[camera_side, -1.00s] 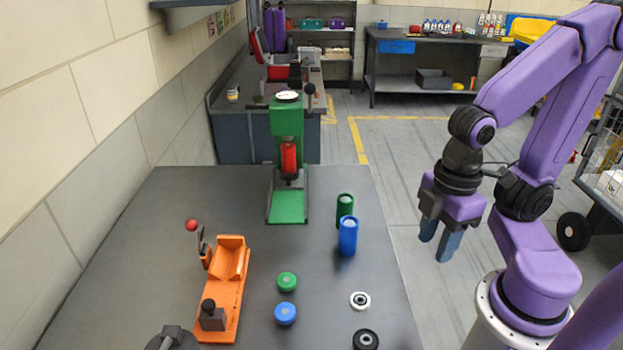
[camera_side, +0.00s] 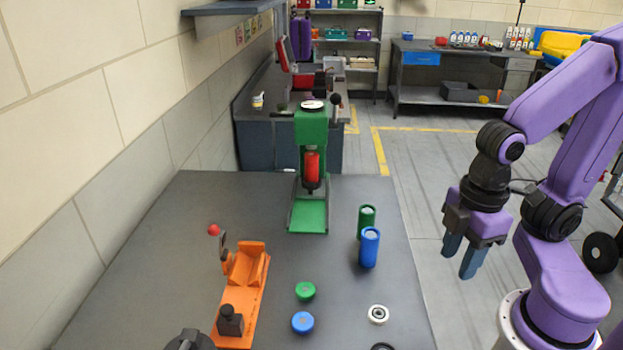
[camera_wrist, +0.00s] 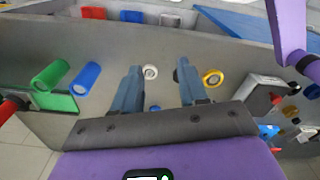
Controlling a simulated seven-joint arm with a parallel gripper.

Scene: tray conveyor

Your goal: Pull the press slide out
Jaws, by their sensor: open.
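A green press (camera_side: 312,130) stands upright at the back of the grey table in the side view. A red cylinder (camera_side: 312,168) sits in its middle, above a flat green plate (camera_side: 308,216) at its foot. I cannot tell for sure which part is the slide. A black-knobbed lever (camera_side: 336,100) is at its top right. My gripper (camera_side: 461,262) is open and empty, pointing down to the right of the table, well apart from the press. In the wrist view the two fingers (camera_wrist: 158,72) are spread with nothing held.
A green tube (camera_side: 367,219) and a blue tube (camera_side: 369,248) stand right of the press. An orange fixture (camera_side: 256,275), a red ball (camera_side: 213,230), a green cap (camera_side: 305,291), a blue cap (camera_side: 303,322) and a white ring (camera_side: 378,314) lie nearer. The table's left side is clear.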

